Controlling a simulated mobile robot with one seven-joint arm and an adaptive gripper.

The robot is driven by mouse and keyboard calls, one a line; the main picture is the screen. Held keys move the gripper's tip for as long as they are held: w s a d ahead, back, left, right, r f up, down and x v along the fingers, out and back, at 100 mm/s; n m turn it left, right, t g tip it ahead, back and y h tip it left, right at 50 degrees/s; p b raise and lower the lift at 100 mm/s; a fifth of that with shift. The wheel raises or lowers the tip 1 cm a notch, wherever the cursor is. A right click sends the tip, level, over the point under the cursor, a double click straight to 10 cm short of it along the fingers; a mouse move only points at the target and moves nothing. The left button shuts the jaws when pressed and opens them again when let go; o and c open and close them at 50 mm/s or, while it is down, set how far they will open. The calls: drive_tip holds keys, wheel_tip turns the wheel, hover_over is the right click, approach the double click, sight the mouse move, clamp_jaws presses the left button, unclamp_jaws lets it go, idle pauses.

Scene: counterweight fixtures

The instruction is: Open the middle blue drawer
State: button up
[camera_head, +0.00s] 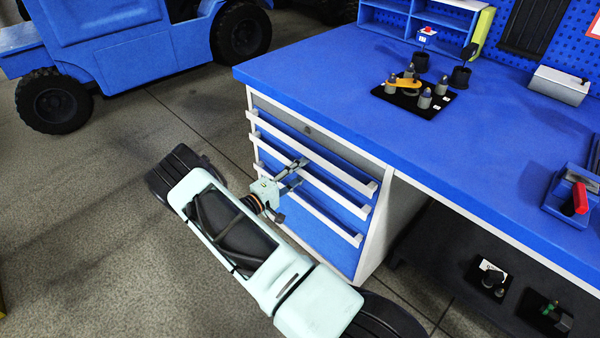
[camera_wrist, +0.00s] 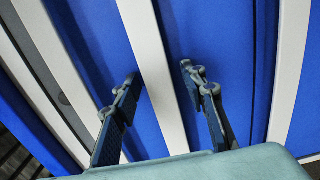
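The blue drawer cabinet has three white bar handles under the worktop, and its drawers look shut. The middle blue drawer (camera_head: 340,209) carries the second handle (camera_head: 335,192). My gripper (camera_head: 302,172) is at this handle, one finger above it and one below. In the wrist view, my gripper (camera_wrist: 160,73) has its two dark fingers on either side of a white handle bar (camera_wrist: 157,75). The fingers are apart, with a small gap seeming to show between each tip and the bar. Whether either finger touches it is hard to tell.
The blue worktop (camera_head: 440,150) overhangs the cabinet and bears a black holder plate (camera_head: 408,101) with several tools. A blue forklift (camera_head: 130,50) stands at the back left. The floor (camera_head: 90,220) left of the cabinet is open. Black fixtures sit under the bench at right.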

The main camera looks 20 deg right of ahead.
drive_tip(key=shift+c, duration=0.3)
clamp_jaws()
